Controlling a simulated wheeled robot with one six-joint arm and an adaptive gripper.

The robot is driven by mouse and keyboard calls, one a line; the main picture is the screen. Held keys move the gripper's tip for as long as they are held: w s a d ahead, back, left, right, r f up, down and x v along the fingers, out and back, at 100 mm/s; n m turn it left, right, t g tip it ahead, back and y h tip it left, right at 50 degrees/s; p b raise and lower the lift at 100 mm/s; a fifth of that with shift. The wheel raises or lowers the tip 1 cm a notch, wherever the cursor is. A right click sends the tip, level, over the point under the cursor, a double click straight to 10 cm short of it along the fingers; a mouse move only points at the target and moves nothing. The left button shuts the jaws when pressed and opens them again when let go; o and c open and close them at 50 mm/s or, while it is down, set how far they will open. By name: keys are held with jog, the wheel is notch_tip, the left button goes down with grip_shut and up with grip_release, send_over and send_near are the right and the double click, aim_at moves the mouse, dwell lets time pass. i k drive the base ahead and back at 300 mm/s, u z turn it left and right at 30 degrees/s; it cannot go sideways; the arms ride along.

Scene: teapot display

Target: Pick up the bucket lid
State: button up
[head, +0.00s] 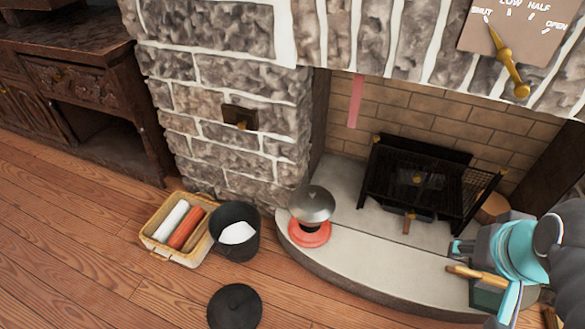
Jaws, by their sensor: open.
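The bucket lid looks to be the round black disc with a small knob (235,306), lying flat on the wooden floor at the bottom of the head view. The black bucket (218,240) stands uncovered behind it, with something white inside. My gripper (482,279) is at the lower right, over the hearth's right end, far to the right of the lid. Its teal fingers are apart. A wooden handle and a dark green box show by the fingers; I see no clear grip on either.
A tan crate (150,244) with white and orange rolls stands left of the bucket. A silver dome (313,203) sits over a red ring (309,238) on the curved hearth (362,262). A black grate (425,180) stands in the fireplace. Floor around the lid is clear.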

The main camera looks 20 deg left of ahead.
aim_at(233, 306)
jog(key=u, duration=1.7)
